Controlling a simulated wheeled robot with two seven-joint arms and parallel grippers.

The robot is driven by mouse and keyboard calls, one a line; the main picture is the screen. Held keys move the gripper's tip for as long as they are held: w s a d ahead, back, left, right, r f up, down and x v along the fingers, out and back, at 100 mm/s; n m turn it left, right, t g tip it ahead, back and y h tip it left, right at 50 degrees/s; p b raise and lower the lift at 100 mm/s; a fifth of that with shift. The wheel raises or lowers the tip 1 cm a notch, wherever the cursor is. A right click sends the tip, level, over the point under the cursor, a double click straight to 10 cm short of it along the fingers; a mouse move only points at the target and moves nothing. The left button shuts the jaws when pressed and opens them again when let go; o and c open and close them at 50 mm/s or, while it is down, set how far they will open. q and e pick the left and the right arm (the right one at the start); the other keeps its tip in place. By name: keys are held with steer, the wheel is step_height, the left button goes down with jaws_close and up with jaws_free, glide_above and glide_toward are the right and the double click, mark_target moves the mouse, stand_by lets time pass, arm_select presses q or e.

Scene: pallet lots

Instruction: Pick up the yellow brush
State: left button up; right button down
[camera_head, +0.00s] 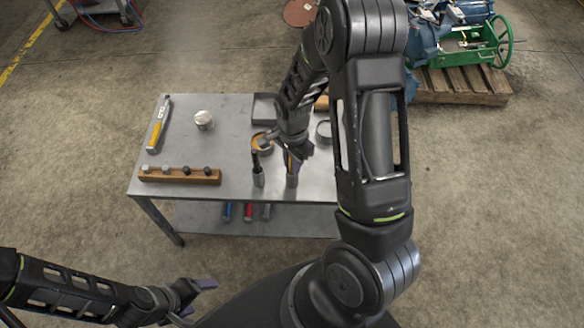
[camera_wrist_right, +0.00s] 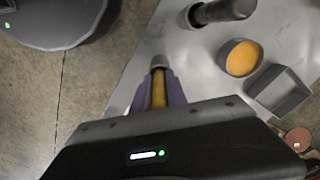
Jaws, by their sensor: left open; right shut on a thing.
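The yellow brush (camera_wrist_right: 159,88) shows as a yellow handle between the purple fingers of my right gripper (camera_wrist_right: 159,95) in the right wrist view. The gripper is shut on it. The brush's far end meets a grey metal holder (camera_wrist_right: 158,63); I cannot tell whether it is still inside. In the head view the right gripper (camera_head: 293,160) is over the table's front part, above that holder (camera_head: 292,181), and the arm hides much of the brush. My left gripper (camera_head: 196,290) is open and empty, low at the front left, away from the table.
On the grey table (camera_head: 232,108), a second holder with a dark handle (camera_head: 257,168) stands just left. An orange-filled dish (camera_head: 261,143) and a grey tray (camera_head: 265,107) lie behind. A wooden rack (camera_head: 180,175), a yellow-and-grey tool (camera_head: 158,125) and a small jar (camera_head: 204,120) are left.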

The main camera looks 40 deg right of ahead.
step_height(320, 180, up, 10)
steer(key=shift+r+p, duration=0.1)
steer(key=shift+p, duration=0.6)
arm_select(q)
steer(key=shift+r, duration=0.7)
